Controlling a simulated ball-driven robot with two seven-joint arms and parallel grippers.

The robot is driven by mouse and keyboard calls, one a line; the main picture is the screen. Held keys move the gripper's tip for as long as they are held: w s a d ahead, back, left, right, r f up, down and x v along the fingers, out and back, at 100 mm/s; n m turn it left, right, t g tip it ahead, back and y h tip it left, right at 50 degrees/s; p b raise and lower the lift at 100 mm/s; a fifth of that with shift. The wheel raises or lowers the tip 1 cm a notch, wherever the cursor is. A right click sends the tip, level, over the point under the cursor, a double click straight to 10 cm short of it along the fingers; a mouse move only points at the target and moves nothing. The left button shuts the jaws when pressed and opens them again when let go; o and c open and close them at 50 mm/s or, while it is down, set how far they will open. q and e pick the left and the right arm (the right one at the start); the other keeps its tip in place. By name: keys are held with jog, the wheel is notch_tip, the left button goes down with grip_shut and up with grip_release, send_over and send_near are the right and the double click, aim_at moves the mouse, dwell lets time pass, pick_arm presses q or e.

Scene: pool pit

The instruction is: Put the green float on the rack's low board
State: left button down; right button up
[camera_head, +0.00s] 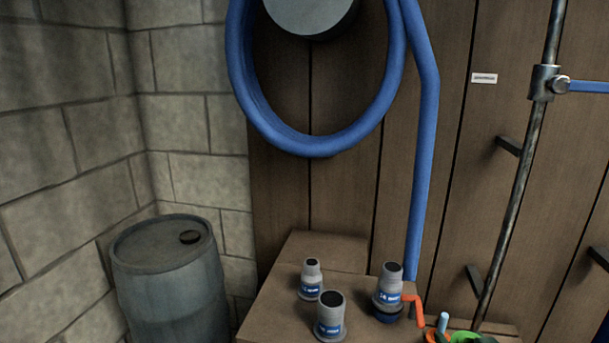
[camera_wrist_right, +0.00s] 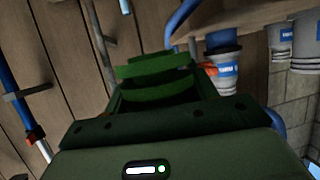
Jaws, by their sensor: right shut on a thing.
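My right gripper (camera_wrist_right: 157,78) fills the middle and bottom of the right wrist view as a dark green body with a small white and green light. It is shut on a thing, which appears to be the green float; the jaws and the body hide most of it. In the head view a bright green piece (camera_head: 465,337), probably the float, shows at the bottom right edge, cut off by the frame. The rack and its low board cannot be made out for certain. My left gripper is not in view.
Grey fittings with blue labels (camera_head: 330,318) stand on a wooden ledge (camera_head: 268,320). An orange hook (camera_head: 414,308) and a light blue stick (camera_head: 443,322) are near the green piece. A blue hose (camera_head: 424,150) hangs behind; a metal pole (camera_head: 515,200) rises at right. A barrel (camera_head: 170,280) stands left.

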jog(key=s+a+r+y, duration=0.1)
jog(key=s+a+r, duration=0.3)
jog(key=a, duration=0.3)
jog(key=shift+s+a+n, duration=0.15)
jog(key=shift+s+n, duration=0.1)
jog(key=shift+n, duration=0.15)
